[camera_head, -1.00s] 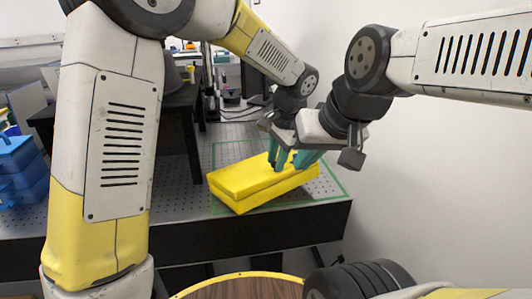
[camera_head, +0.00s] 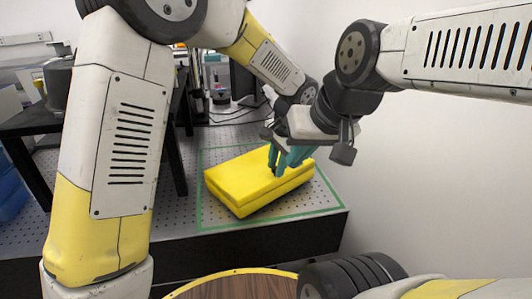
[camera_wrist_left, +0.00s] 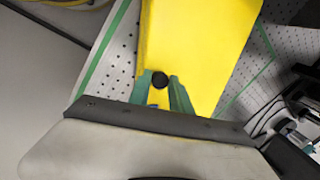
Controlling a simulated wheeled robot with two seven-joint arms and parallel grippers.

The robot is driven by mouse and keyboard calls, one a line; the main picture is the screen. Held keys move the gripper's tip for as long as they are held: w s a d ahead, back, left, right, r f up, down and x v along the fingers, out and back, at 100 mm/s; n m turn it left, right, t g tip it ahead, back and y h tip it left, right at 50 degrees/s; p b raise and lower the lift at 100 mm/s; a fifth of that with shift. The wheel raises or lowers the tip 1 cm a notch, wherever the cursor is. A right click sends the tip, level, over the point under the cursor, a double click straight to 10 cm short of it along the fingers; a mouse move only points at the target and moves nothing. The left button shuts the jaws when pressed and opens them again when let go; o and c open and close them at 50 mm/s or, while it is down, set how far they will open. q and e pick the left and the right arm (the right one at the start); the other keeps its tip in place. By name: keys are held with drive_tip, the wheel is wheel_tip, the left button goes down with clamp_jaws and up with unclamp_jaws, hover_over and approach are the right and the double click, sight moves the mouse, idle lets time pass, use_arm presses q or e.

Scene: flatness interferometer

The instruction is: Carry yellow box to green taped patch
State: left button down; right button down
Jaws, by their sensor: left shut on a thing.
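The yellow box (camera_head: 248,176) is a flat, long block over the green taped patch (camera_head: 224,226) on the perforated table top. In the head view it appears inside the green outline. I cannot tell whether its underside touches the table. My left gripper (camera_head: 281,158) is above the box's right part, its teal fingers shut on it. The left wrist view shows the fingers (camera_wrist_left: 163,92) against the yellow box (camera_wrist_left: 200,45), with green tape (camera_wrist_left: 104,48) on both sides. My right arm comes in from the right; its gripper overlaps the left hand, and its fingers cannot be made out.
A dark stand (camera_head: 172,150) is on the table to the left of the patch. Equipment and cables (camera_head: 222,95) stand behind. A white wall (camera_head: 440,170) closes off the right side. A round wooden top with a yellow rim (camera_head: 235,288) is in front.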

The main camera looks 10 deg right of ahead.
use_arm(q)
drive_tip(key=shift+w+a+f, duration=0.1)
drive_tip(key=shift+f, duration=0.5)
drive_tip(key=c, duration=1.2)
unclamp_jaws()
drive_tip(key=shift+f, duration=0.1)
